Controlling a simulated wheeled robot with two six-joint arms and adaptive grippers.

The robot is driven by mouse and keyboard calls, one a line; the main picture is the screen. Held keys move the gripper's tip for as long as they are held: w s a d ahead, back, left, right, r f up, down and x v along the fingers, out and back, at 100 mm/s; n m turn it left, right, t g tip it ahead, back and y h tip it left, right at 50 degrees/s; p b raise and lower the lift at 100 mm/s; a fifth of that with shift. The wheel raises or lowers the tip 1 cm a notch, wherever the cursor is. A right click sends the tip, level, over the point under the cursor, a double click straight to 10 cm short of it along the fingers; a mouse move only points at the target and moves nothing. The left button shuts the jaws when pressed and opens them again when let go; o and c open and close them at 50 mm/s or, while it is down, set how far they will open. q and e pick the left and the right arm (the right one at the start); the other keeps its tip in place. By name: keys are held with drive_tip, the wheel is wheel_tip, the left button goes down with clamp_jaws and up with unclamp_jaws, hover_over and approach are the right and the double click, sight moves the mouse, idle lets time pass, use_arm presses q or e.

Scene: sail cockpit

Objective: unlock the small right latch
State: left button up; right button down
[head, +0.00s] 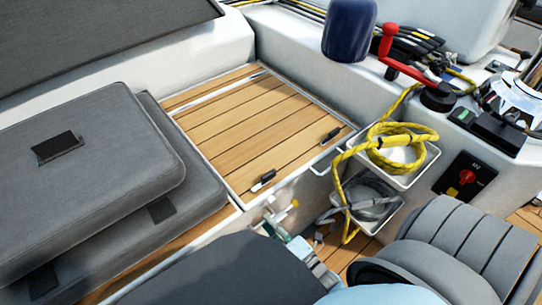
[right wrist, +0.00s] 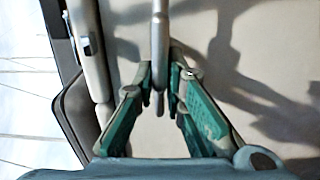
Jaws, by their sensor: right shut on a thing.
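Two small black latches lie on the slatted wooden hatch in the head view: the right latch (head: 331,135) near its right corner, the other latch (head: 263,180) near its front edge. My right gripper (head: 312,250), with green parts, is low in front of the seat's side, apart from both latches. In the right wrist view my right gripper (right wrist: 165,84) is shut on a thin pale metal rod (right wrist: 159,40) against a light surface. I cannot tell which fitting the rod belongs to. My left gripper cannot be made out.
Grey cushions (head: 90,170) lie left of the hatch. White bins (head: 415,172) with a yellow rope (head: 400,140) hang right of it. A red winch handle (head: 388,45) stands behind. The hatch top (head: 240,120) is otherwise clear.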

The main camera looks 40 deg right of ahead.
drive_tip(key=shift+s+f, duration=0.1)
drive_tip(key=c, duration=1.7)
unclamp_jaws()
drive_tip(key=s, duration=1.2)
drive_tip(key=shift+d, duration=0.35)
